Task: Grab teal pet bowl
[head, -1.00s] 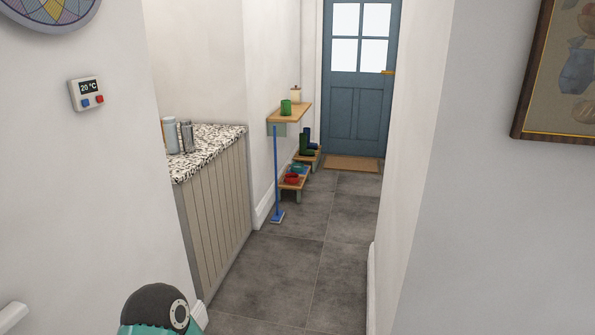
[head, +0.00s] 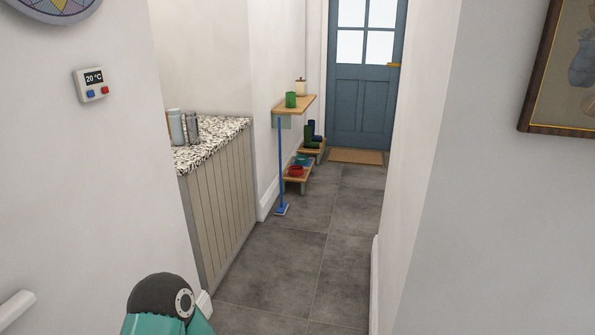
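A small teal-blue item (head: 303,161), which looks like a bowl but is too small to be sure of, sits on a low wooden stand (head: 300,176) against the left wall of the passage. A red bowl (head: 296,171) is in front of it on the same stand. Both are far down the passage, well out of reach. Neither of my grippers is in view. Only a teal and black part of my own arm shows at the bottom left.
A speckled counter (head: 213,146) with canisters stands on the left. A blue upright pole (head: 281,165) stands by a wall shelf (head: 295,106) before the stand. Boots (head: 310,136) are beyond.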

